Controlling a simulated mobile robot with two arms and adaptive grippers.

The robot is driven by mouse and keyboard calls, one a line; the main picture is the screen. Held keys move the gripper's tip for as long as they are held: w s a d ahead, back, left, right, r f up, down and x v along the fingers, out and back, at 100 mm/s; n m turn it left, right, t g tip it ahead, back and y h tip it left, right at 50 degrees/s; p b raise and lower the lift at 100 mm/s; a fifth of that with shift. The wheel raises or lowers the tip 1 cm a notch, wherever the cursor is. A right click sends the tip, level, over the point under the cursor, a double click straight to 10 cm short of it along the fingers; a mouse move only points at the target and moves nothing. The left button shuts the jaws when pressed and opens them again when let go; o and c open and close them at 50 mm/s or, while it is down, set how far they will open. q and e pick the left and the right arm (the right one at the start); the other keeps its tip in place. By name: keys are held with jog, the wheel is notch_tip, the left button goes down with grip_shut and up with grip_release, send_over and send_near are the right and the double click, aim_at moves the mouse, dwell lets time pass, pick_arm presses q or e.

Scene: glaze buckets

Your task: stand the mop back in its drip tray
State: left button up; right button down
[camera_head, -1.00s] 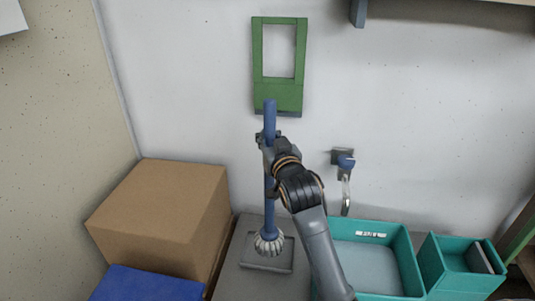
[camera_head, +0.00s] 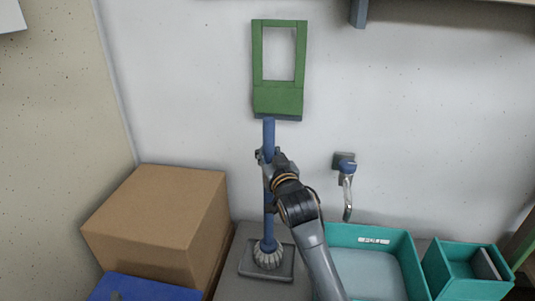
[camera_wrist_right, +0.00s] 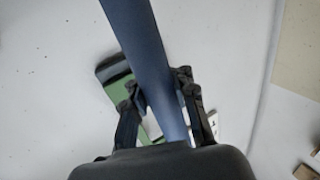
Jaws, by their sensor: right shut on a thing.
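The mop has a blue handle (camera_head: 268,218) and a pale, ribbed head (camera_head: 267,255). It is upright, with its head over the grey drip tray (camera_head: 283,275). The head appears to be down in the tray, though I cannot tell exact contact from this angle. My right gripper (camera_head: 266,156) is shut on the mop handle in its upper part. In the right wrist view the handle (camera_wrist_right: 148,60) runs between the two fingers of the gripper (camera_wrist_right: 165,105). My left gripper is not in view.
A cardboard box (camera_head: 150,212) and a blue item (camera_head: 145,288) stand left of the tray. Teal bins (camera_head: 408,262) (camera_head: 455,290) are at right. A green frame (camera_head: 278,100) and a tap (camera_head: 346,180) are on the wall, close behind the arm.

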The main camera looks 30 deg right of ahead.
jog(key=c, duration=1.6)
grip_release()
jog(key=shift+f, duration=0.1)
jog(key=o, duration=0.5)
jog(key=shift+s, duration=0.1)
jog(key=shift+s+a, duration=0.1)
jog(key=shift+s, duration=0.25)
jog(key=p+v, duration=0.2)
jog(key=v, duration=0.9)
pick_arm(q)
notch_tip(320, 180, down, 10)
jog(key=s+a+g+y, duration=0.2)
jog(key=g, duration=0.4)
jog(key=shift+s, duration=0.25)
pick_arm(e)
jog(key=s+a+f+n+g+y, duration=0.1)
jog(key=s+a+f+y, duration=0.1)
jog(key=s+a+f, duration=0.2)
jog(key=s+a+f+n+g+y, duration=0.2)
jog(key=s+a+f, duration=0.2)
jog(key=a+f, duration=0.1)
jog(key=s+a+f+n+g+y, duration=0.1)
jog(key=s+a+f+n+y, duration=0.1)
jog(key=s+a+f, duration=0.2)
jog(key=shift+s+a+f+g+y, duration=0.2)
jog(key=shift+g+y, duration=0.1)
